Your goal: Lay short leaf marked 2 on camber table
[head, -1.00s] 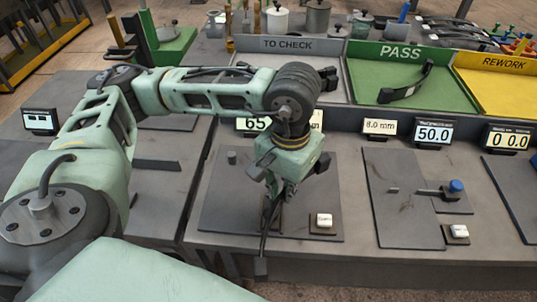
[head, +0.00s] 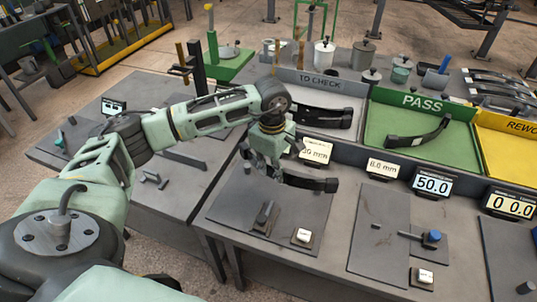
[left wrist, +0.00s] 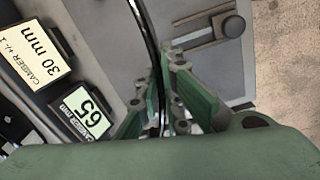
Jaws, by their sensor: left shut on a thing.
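My left gripper (head: 272,165) is shut on a dark, curved leaf (head: 325,185) and holds it over the camber plate (head: 225,205). The leaf's right end sticks out past the fingers. Its middle is hidden by the gripper, and no number is readable on it. In the left wrist view the fingers (left wrist: 160,110) clamp the leaf (left wrist: 152,35), seen edge-on as a thin dark strip. The plate carries a dark block with a post (head: 264,216) and a white button (head: 303,235). I cannot tell whether the leaf touches anything below. My right gripper is out of view.
Another dark leaf (head: 322,117) lies in the TO CHECK tray, and one (head: 418,136) in the green PASS tray. Displays, including the 50.0 one (head: 433,184), line the bench behind the plates. A second plate (head: 377,245) with a blue-knobbed tool (head: 432,236) lies to the right.

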